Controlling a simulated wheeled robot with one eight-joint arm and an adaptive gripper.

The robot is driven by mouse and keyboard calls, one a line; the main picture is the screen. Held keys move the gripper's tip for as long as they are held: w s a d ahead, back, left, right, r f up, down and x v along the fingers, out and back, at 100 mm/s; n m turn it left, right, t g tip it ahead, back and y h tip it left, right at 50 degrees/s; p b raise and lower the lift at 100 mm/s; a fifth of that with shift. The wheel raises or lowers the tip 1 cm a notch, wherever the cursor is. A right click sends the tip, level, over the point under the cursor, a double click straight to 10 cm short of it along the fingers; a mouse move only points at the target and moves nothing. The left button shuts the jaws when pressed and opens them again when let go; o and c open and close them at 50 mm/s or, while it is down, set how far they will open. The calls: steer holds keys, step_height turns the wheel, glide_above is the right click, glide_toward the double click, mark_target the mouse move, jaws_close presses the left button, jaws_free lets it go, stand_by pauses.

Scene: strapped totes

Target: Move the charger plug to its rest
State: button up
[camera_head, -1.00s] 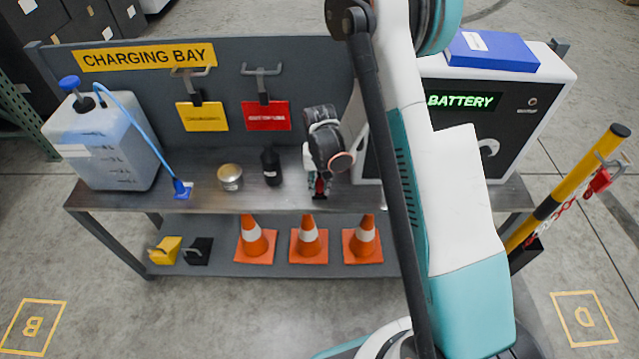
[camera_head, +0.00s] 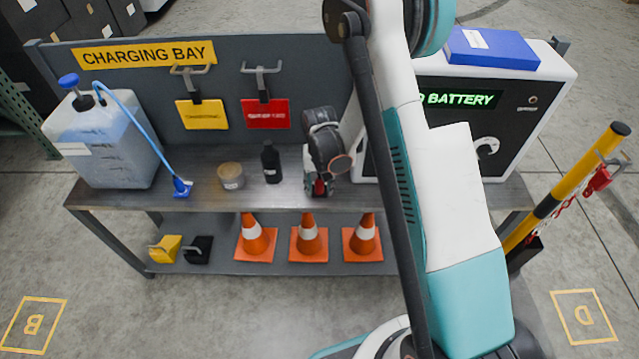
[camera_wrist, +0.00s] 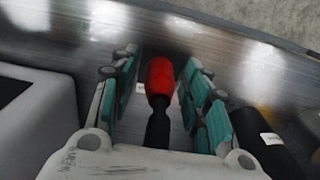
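The charger plug, as I take it, is a red head (camera_wrist: 160,78) on a black stem, standing or lying on the grey metal bench. In the head view a small red patch of it (camera_head: 319,187) shows at the bench's front part under my gripper (camera_head: 318,182). In the wrist view my gripper (camera_wrist: 160,62) is open, with its teal-padded fingers on either side of the plug. Narrow gaps show between the pads and the red head. The plug's lower end is hidden. I cannot tell which thing is its rest.
A black bottle (camera_head: 271,162) stands close left of my gripper, with a tan tub (camera_head: 231,176) beyond it. A battery cabinet (camera_head: 522,120) stands right. Hooks with yellow (camera_head: 202,115) and red tags (camera_head: 266,114) hang behind. Cones (camera_head: 309,240) stand on the lower shelf.

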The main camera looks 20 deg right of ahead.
steer(key=shift+r, duration=0.1)
step_height(320, 180, up, 12)
steer(key=shift+f, duration=0.1)
stand_by(0.6)
stand_by(0.4)
steer(key=shift+r, duration=0.25)
steer(key=s+r+n+t, duration=0.15)
steer(key=s+r, duration=0.25)
steer(key=r, duration=0.4)
steer(key=s+r+t, duration=0.2)
steer(key=s+r, duration=0.3)
steer(key=r, duration=0.3)
steer(key=s+r+n+t, duration=0.2)
steer(key=s+r, duration=0.3)
steer(key=s, duration=0.9)
steer(key=shift+r+t, duration=0.25)
steer(key=shift+t, duration=0.6)
